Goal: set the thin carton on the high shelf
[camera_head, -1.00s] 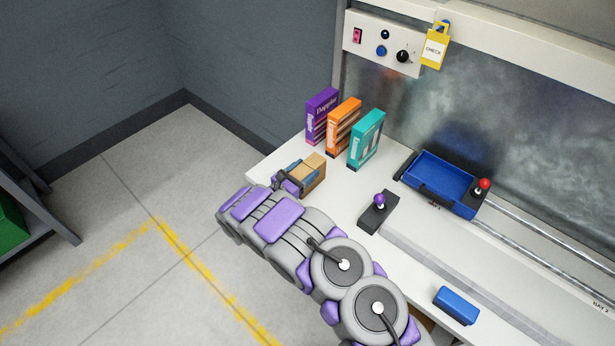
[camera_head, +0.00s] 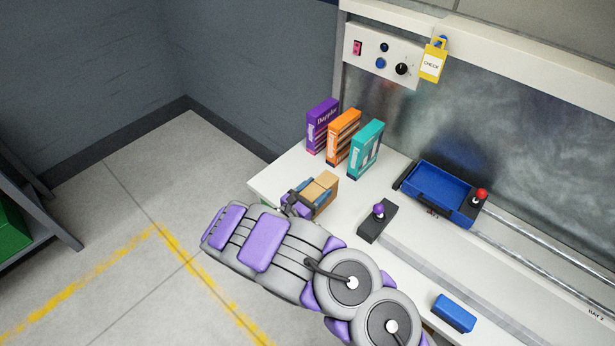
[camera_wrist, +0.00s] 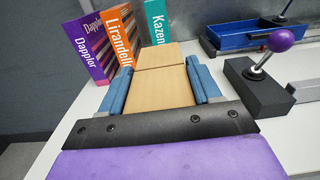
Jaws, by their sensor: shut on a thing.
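A plain tan carton (camera_head: 323,187) is near the left end of the white worktop, and it fills the middle of the wrist view (camera_wrist: 162,88). My gripper (camera_head: 309,192) is shut on it, with a blue pad against each long side. The pads also show in the wrist view (camera_wrist: 163,84). I cannot tell whether the carton touches the worktop or hangs just above it. A white ledge (camera_head: 530,78) runs high along the back panel; I cannot tell whether it is the high shelf.
Purple (camera_head: 322,126), orange (camera_head: 343,137) and teal (camera_head: 366,150) boxes stand upright behind the carton. A purple-knobbed joystick (camera_head: 378,222), blue tray (camera_head: 437,180) and blue block (camera_head: 454,312) are to the right. A yellow CHECK tag (camera_head: 433,62) hangs from the ledge.

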